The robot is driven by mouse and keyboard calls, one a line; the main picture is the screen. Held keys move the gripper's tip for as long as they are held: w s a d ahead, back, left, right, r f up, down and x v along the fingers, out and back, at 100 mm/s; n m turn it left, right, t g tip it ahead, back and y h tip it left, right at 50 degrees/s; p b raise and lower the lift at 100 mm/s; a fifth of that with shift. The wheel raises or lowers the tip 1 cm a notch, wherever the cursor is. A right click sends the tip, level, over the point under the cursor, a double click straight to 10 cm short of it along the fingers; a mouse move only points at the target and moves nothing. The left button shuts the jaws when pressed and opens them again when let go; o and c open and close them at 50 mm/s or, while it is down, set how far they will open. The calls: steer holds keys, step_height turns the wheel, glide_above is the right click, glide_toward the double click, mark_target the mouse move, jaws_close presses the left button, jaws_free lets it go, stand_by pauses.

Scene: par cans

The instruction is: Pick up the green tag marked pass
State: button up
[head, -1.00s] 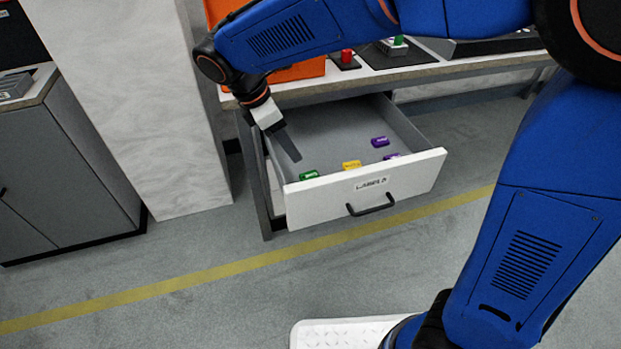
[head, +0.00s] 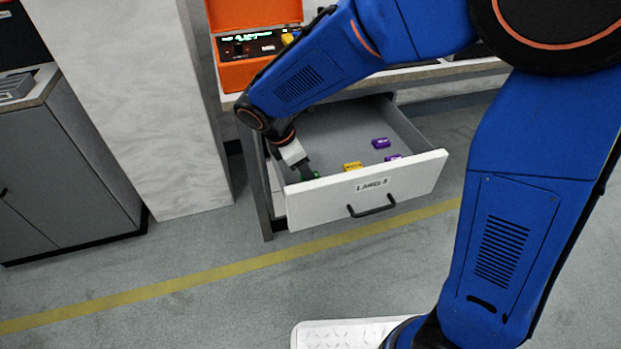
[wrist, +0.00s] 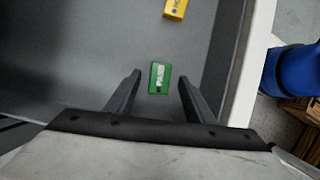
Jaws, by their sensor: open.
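The green tag (wrist: 159,78) lies flat on the drawer floor near the drawer's front wall, with white lettering too small to read surely. In the wrist view it sits just beyond and between the two fingertips of my gripper (wrist: 158,82), apart from both. My gripper is open and empty, pointing down into the drawer. In the head view my gripper (head: 308,172) covers most of the green tag, and only a bit of green (head: 316,175) shows beside it.
The open drawer (head: 420,168) has a labelled front and a black handle. A yellow tag (head: 352,166) and two purple tags (head: 380,143) lie to the right inside it. An orange case (head: 240,75) stands on the bench above. The drawer's front wall is close to my gripper.

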steer(key=shift+d+f, duration=0.1)
steer(key=shift+f, duration=0.2)
steer(key=shift+c, duration=0.2)
steer(key=c, duration=1.1)
steer(key=shift+o, duration=0.2)
steer(key=shift+r, duration=0.15)
